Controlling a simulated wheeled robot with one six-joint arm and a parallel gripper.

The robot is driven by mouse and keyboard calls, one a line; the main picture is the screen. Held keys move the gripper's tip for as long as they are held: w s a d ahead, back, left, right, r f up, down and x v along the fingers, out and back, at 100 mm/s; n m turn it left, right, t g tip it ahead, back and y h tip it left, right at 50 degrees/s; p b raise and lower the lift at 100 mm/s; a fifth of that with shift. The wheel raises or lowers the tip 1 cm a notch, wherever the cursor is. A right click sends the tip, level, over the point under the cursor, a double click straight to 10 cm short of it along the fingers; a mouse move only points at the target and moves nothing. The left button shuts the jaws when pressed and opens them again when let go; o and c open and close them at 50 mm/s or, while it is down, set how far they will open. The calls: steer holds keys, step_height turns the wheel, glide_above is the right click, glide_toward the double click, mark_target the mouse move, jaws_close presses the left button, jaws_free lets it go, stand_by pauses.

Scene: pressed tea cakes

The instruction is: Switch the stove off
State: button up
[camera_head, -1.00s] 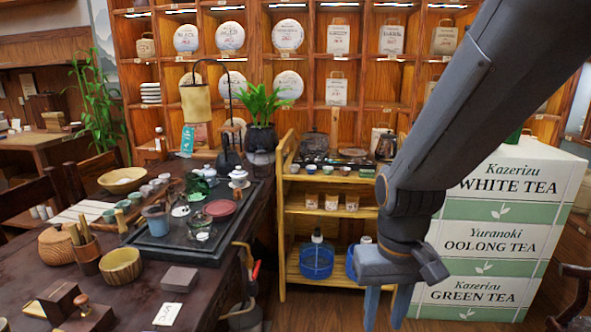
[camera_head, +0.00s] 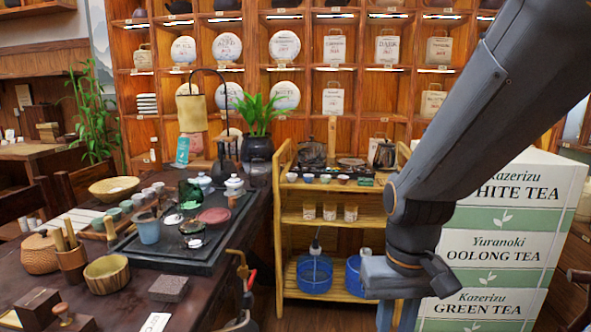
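I cannot pick out a stove or its switch for certain. A dark kettle (camera_head: 385,154) stands at the right of the top of a wooden shelf cart (camera_head: 297,214), partly behind my arm. A dark, low item (camera_head: 312,153) sits at the top's left, and a dark tray-like item (camera_head: 352,164) lies between them; either is too small to name. My gripper (camera_head: 397,315) points down in front of the cart's lower right side, well below its top. Its two fingers stand apart with nothing visible between them. The fingertips are cut off by the lower frame edge.
A dark tea table (camera_head: 215,300) with a tea tray (camera_head: 160,254), cups and bowls fills the left. White and green tea boxes (camera_head: 480,273) stand right of my arm. Blue containers (camera_head: 314,276) sit on the cart's bottom shelf. A tall display shelf (camera_head: 262,107) closes the back.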

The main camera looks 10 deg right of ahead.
jaws_close()
stand_by(1.4)
